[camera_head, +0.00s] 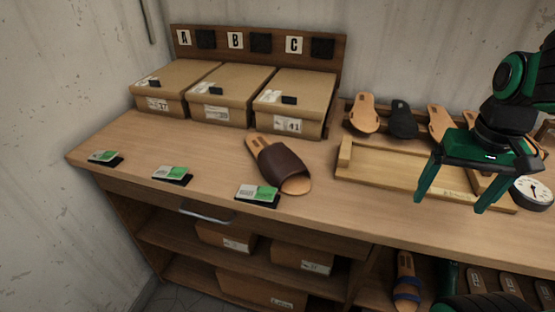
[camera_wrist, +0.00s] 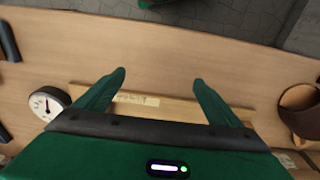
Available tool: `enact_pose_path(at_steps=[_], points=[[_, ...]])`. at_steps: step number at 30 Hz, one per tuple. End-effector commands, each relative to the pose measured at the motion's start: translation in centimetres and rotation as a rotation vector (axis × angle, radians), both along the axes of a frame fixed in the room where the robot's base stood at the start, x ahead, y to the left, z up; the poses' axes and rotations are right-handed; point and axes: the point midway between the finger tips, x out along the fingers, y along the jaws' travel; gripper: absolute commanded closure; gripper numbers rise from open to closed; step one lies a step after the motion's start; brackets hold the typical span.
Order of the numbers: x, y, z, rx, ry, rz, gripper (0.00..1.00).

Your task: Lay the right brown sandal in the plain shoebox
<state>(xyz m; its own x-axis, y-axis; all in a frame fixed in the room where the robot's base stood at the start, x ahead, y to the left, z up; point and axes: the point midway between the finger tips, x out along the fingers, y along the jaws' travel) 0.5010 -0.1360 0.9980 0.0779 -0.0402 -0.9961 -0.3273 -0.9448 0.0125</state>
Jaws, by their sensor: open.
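One brown sandal (camera_head: 278,168) with a wide dark strap and tan sole lies on the bench, in front of the right-hand shoebox. Its strap shows at the right edge of the wrist view (camera_wrist: 302,105). Three closed cardboard shoeboxes stand at the back left, under letters A, B and C: left box (camera_head: 172,84), middle box (camera_head: 232,93), right box (camera_head: 296,100). I cannot tell which is the plain one. My gripper (camera_head: 455,203) is open and empty above the wooden tray at the right, well apart from the sandal. It also shows in the wrist view (camera_wrist: 159,77).
The wooden tray (camera_head: 390,178) has raised edges. Several sandals stand behind it, and a round dial gauge (camera_head: 533,192) is at the right. Three green-and-white cards (camera_head: 258,194) lie along the front edge.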

Motion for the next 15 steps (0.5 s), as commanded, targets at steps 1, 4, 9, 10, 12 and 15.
enact_pose_path(at_steps=[1,4,9,10,12,15], points=[[2.7,1.9,0.7,-0.013,-0.024,0.082,0.12],[7.8,6.7,2.2,-0.028,-0.085,0.240,0.12],[13.9,17.3,4.3,-0.023,-0.189,0.493,0.12],[14.6,19.2,4.6,-0.019,-0.205,0.533,0.12],[15.7,23.4,5.2,-0.007,-0.238,0.614,0.12],[16.4,28.2,5.9,0.010,-0.276,0.703,0.12]])
